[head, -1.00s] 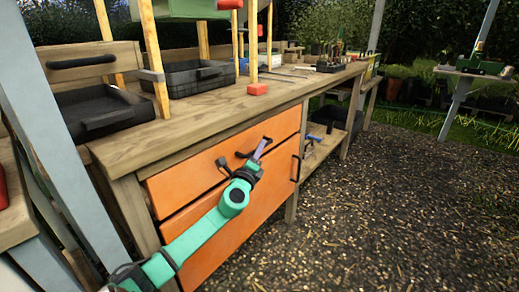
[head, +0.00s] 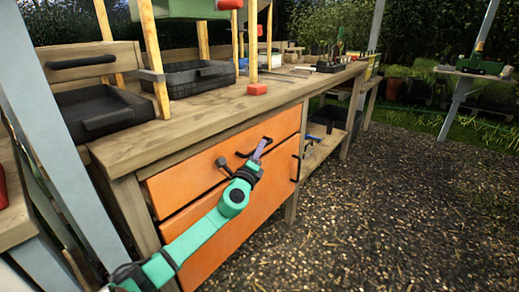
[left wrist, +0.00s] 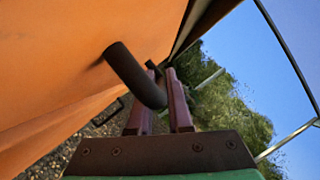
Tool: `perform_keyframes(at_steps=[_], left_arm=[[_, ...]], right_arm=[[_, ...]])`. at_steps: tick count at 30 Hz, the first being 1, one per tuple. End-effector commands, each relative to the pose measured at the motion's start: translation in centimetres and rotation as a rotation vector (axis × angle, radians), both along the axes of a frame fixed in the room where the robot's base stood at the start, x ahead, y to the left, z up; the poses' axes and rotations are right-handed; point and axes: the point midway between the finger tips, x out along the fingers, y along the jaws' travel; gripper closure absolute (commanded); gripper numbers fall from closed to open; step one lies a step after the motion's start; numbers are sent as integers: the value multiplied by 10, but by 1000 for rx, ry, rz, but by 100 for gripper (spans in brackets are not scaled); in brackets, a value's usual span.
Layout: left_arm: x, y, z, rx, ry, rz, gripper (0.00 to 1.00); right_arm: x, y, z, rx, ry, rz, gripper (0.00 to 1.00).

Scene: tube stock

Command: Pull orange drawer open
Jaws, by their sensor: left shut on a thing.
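The upper orange drawer (head: 190,178) is in the bench under the wooden top, and its front looks about flush with the frame in the head view. My left gripper (head: 263,147) is at its dark handle (head: 241,154), near the upper right of the front. In the left wrist view the two reddish fingers (left wrist: 160,100) are shut on the dark round handle bar (left wrist: 130,72), which runs between them. The orange front (left wrist: 60,60) fills the left of that view. My arm hides part of both drawer fronts. My right gripper is not in view.
A second orange drawer (head: 245,222) lies below. A bench leg (head: 291,207) stands right of the drawers. The gravel (head: 400,190) in front and right is clear.

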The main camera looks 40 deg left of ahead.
Motion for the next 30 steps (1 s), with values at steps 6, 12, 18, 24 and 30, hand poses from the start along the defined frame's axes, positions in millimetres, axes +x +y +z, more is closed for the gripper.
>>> perform_keyframes(at_steps=[6, 12, 18, 24, 30], left_arm=[[0, 0, -1, -1, 2, 0, 100], [0, -1, -1, -1, 2, 0, 100], [0, -11, -1, -4, 2, -1, 100], [1, -42, 1, -6, 3, -3, 100], [2, -92, 1, -8, 2, -3, 100]], right_arm=[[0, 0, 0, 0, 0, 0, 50], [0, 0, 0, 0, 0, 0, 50], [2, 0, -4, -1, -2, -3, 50], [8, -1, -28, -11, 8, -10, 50], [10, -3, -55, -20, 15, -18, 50]])
